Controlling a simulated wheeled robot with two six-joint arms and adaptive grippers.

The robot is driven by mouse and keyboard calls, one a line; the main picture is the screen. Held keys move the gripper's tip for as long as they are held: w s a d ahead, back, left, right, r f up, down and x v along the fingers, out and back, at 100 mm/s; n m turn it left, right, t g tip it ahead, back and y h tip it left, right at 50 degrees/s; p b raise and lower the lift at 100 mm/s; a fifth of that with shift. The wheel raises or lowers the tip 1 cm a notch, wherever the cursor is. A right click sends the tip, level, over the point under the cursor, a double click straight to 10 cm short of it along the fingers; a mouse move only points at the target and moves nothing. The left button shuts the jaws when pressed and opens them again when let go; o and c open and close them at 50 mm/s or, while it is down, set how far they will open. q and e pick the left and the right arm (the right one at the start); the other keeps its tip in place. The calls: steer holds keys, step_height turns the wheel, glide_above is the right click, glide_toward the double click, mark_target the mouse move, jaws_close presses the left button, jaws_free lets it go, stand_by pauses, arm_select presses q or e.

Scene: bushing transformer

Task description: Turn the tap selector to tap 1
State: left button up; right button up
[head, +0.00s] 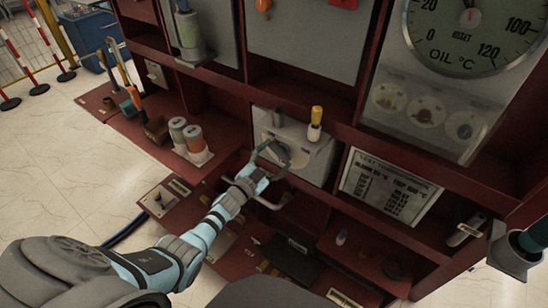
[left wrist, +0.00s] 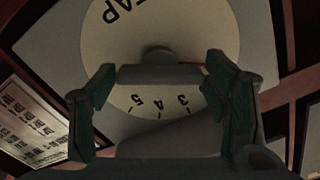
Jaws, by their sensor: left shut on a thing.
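The tap selector is a pale round dial on a grey box (head: 318,160) in the head view. In the left wrist view the dial (left wrist: 205,30) fills the upper middle, with "TAP" upside down and the numbers 5 and 3 readable. Its grey handle (left wrist: 160,74) lies across the dial between the fingers. My left gripper (head: 272,152) is at the front of the box, shut on the handle; its dark fingers stand either side of it in the left wrist view (left wrist: 162,95). The pointer's exact setting is hidden. My right gripper does not show.
Orange and grey canisters (head: 194,138) stand on the shelf at left. Open floor (head: 60,165) lies farther left.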

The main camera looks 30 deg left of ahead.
arm_select(q)
steer(key=o, duration=1.2)
steer(key=shift+c, duration=0.2)
steer(key=s+a, duration=0.1)
steer(key=s, duration=1.1)
steer(key=shift+a, duration=0.35)
steer(key=shift+f, duration=0.15)
